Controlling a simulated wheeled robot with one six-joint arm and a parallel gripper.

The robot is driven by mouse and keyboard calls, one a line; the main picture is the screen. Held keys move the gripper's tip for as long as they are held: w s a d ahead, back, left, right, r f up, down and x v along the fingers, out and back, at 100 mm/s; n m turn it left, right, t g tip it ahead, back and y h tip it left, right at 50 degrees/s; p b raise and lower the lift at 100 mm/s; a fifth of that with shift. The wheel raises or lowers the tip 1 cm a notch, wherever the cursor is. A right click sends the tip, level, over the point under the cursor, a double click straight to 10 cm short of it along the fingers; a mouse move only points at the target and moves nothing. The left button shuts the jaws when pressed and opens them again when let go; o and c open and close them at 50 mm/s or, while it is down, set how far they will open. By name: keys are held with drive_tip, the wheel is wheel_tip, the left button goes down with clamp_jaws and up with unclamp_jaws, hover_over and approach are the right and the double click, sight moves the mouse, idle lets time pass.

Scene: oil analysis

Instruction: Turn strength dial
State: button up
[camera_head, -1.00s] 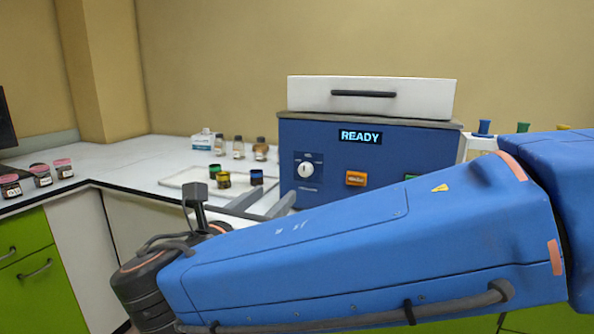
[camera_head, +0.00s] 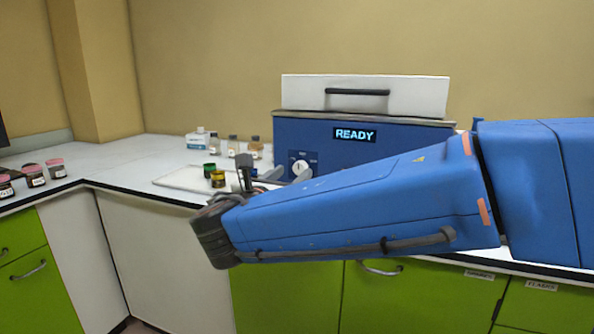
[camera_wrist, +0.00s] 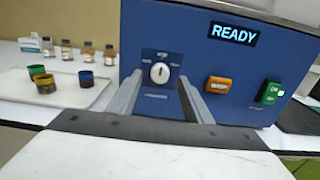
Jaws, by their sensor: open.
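The strength dial (camera_wrist: 159,73) is a round white knob on the front of the blue machine (camera_wrist: 190,45). Its pointer mark looks near upright in the wrist view. The dial also shows in the head view (camera_head: 300,167), just above my gripper's fingers. My gripper (camera_wrist: 160,98) is open, with one grey finger on each side of the dial's column in the wrist view. The fingertips point at the panel a little below the knob. Whether they touch the panel I cannot tell. In the head view my arm hides the machine's lower front. The machine's display (camera_head: 354,135) reads READY.
An orange button (camera_wrist: 218,85) and a green switch (camera_wrist: 270,93) sit right of the dial. A white tray (camera_wrist: 60,98) with several small coloured cups lies left of the machine. Several bottles (camera_head: 233,146) stand behind it. Labelled jars (camera_head: 34,175) stand at far left.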

sight(299, 168)
drive_tip(key=shift+x, duration=2.1)
drive_tip(key=shift+c, duration=0.4)
drive_tip(key=c, duration=1)
